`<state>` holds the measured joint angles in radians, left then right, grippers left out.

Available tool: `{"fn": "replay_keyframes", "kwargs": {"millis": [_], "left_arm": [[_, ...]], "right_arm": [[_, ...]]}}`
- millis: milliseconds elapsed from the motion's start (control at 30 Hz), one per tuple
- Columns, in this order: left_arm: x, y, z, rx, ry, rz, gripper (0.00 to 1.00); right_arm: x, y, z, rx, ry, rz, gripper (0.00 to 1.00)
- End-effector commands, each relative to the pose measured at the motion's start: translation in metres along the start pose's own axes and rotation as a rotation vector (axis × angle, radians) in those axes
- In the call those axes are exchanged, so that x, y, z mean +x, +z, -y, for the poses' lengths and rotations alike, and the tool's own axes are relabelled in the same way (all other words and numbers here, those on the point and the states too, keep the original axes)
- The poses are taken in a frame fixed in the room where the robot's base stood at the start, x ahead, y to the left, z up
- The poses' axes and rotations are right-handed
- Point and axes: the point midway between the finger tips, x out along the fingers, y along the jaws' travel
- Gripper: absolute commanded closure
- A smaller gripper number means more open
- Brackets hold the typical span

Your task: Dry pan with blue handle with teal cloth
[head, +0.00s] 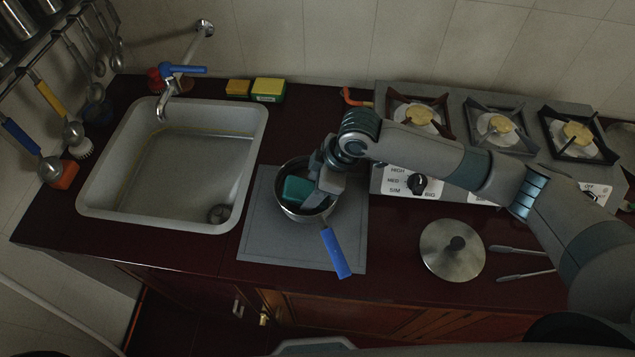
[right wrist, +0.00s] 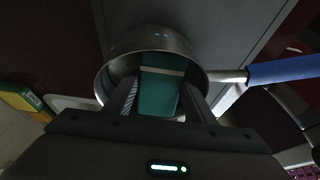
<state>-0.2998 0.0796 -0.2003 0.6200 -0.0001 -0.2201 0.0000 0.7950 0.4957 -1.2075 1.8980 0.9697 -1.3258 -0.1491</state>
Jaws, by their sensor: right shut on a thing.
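The pan with the blue handle (head: 336,253) stands on a grey mat (head: 262,240) to the right of the sink, its handle pointing toward the front. It also shows in the right wrist view (right wrist: 135,42), with the blue handle to the right. The teal cloth (head: 296,190) is a folded block with a pale band, inside the pan; it also shows in the right wrist view (right wrist: 160,92). My right gripper (head: 312,190) reaches down into the pan and is shut on the cloth. Whether the cloth touches the pan's bottom is hard to tell. My left gripper is not in view.
The sink (head: 258,120) with a tap lies left of the mat. Sponges (head: 268,90) stand behind it. A gas stove (head: 455,110) is at the back right, below my right arm. A lid (head: 452,262) and metal utensils (head: 520,275) lie on the counter to the right.

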Motion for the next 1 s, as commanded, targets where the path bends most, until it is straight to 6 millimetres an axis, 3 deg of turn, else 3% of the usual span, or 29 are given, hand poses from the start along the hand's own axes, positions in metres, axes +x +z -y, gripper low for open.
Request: {"fn": "replay_keyframes", "kwargs": {"millis": [133, 567, 1000], "left_arm": [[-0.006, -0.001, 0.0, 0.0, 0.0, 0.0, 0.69], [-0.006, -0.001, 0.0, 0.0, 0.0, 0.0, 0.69], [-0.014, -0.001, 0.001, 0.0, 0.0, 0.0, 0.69]], "right_arm": [[0.002, -0.006, 0.009, -0.002, -0.008, -0.001, 0.86], [0.002, -0.006, 0.008, -0.001, -0.005, 0.0, 0.86], [-0.007, 0.012, -0.012, 0.001, -0.005, 0.001, 0.86]]}}
